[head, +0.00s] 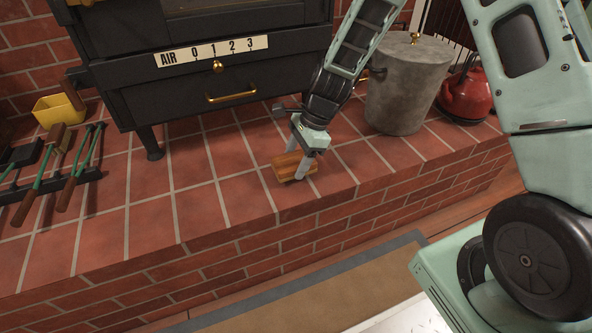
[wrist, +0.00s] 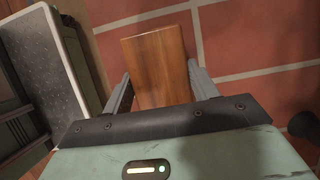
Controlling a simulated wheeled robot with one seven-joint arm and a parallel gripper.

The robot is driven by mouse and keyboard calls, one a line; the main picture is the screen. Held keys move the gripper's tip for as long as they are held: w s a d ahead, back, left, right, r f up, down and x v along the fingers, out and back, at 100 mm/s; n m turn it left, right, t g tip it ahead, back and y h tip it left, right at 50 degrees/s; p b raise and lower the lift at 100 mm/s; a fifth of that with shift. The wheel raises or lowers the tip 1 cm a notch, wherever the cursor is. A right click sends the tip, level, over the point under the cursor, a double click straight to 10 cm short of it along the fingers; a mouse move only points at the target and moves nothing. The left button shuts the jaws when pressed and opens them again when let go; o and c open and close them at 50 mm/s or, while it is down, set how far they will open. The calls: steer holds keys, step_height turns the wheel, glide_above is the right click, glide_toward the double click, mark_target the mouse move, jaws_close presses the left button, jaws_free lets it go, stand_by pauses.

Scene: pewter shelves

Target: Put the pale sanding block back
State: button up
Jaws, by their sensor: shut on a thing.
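A wooden block (head: 284,169), orange-brown with visible grain, is between the fingers of my gripper (head: 301,158). It is low over the red tiled hearth top, near its front edge. I cannot tell whether it touches the tiles. In the wrist view the block (wrist: 157,66) points away from the palm, with a finger of my gripper (wrist: 160,93) on each side. My gripper is shut on it. No other block that looks like a pale sanding block shows.
A black stove (head: 200,65) with a brass-handled drawer stands behind on the hearth (head: 245,195). A grey lidded canister (head: 408,88) and a red kettle (head: 466,96) stand right. A yellow box (head: 58,110) and a tool rack (head: 20,192) are left. Tiles between are clear.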

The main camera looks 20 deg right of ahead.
step_height(320, 180, down, 2)
steer(key=shift+f+b, duration=0.2)
steer(key=shift+b, duration=0.15)
steer(key=shift+r, duration=0.15)
steer(key=o, duration=1)
steer(key=shift+c, duration=0.2)
